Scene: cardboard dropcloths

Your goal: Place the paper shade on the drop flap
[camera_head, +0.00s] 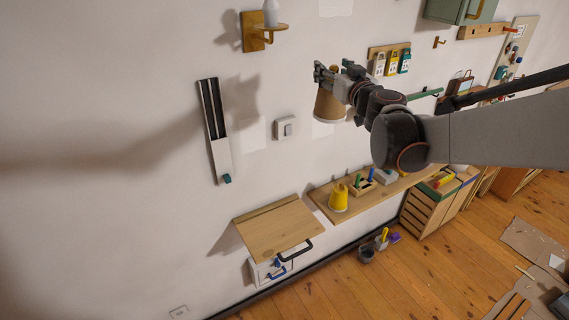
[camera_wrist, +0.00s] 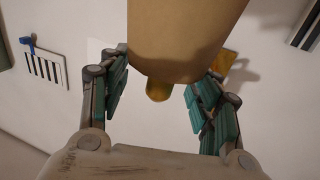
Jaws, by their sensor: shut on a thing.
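The paper shade (camera_head: 330,106) is a tan tapered piece with its wider end down. My gripper (camera_head: 321,76) is shut on it near its narrow upper end and holds it in the air before the wall. In the wrist view the shade (camera_wrist: 185,35) fills the top middle between the teal-padded fingers, with a small yellow-brown knob (camera_wrist: 159,90) at its end. The drop flap (camera_head: 275,228) is a flat wooden board sticking out from the wall, lower left of my gripper.
A wooden shelf (camera_head: 380,197) right of the flap carries a yellow cup (camera_head: 338,197) and a small tool block. A wall bracket (camera_head: 262,34), a vertical slider rail (camera_head: 214,130) and a switch (camera_head: 286,128) are on the wall. Crates (camera_head: 440,200) stand at right.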

